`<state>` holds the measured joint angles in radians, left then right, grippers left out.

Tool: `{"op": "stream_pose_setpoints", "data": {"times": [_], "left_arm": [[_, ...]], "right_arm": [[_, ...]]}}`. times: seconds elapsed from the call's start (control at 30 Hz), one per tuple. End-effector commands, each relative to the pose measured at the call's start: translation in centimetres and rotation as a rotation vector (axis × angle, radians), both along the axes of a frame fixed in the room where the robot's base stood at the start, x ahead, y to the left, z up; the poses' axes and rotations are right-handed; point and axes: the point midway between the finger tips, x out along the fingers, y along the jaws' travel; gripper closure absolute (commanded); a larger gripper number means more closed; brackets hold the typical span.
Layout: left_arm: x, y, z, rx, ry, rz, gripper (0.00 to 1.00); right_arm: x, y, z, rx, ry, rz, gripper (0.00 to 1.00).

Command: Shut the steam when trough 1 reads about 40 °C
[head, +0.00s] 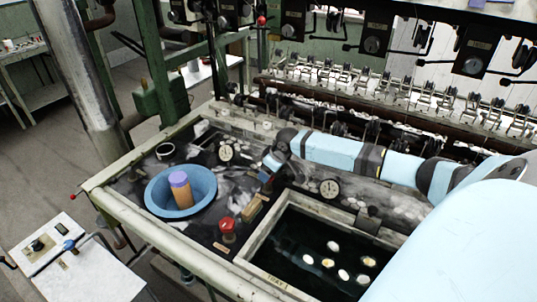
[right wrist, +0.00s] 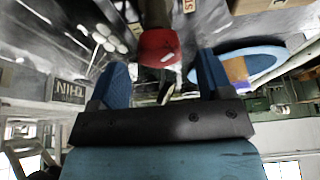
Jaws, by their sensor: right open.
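In the head view a dark water trough (head: 300,235) with pale cocoons in it lies at the lower middle. A label (head: 278,282) on its front rim is too small to read surely. Two round white dials, one left (head: 226,152) and one right (head: 330,187), stand behind; their readings are too small to tell. A red-topped fitting (head: 227,226) stands left of the trough; I cannot tell if it is the steam valve. My right gripper (head: 266,178) is above the bench behind it. In the right wrist view its blue fingers (right wrist: 161,78) are apart, with a red-topped thing (right wrist: 158,47) beyond them, not gripped.
A blue basin (head: 158,207) with an orange and purple cylinder (head: 180,189) stands left of the red-topped fitting. A small brown block (head: 253,210) lies beside the trough. Reeling machinery (head: 340,85) fills the back. A white side table (head: 75,275) stands at the lower left.

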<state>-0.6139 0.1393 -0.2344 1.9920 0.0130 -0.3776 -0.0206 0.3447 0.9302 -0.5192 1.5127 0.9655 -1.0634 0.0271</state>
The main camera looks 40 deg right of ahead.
Motion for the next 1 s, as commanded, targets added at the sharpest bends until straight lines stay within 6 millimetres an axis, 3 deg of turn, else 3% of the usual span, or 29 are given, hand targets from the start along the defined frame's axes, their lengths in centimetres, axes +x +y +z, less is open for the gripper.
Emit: {"op": "stream_pose_setpoints", "data": {"times": [0.3, 0.5, 0.7, 1.0], "left_arm": [[0.1, 0.0, -0.2, -0.001, -0.003, 0.0, 0.57], [0.1, 0.0, -0.4, -0.001, -0.003, 0.0, 0.57], [0.0, 0.0, -0.5, -0.001, -0.003, 0.0, 0.57], [0.0, 0.0, -0.6, -0.001, 0.0, -0.001, 0.57]], "right_arm": [[-2.8, -0.7, 6.7, -0.004, 0.0, 0.001, 0.27], [-4.0, -1.0, 9.6, -0.002, 0.0, 0.0, 0.27], [-4.4, -1.0, 10.7, 0.0, 0.001, 0.0, 0.27], [-4.4, -1.0, 10.8, 0.0, 0.001, -0.001, 0.27]]}}
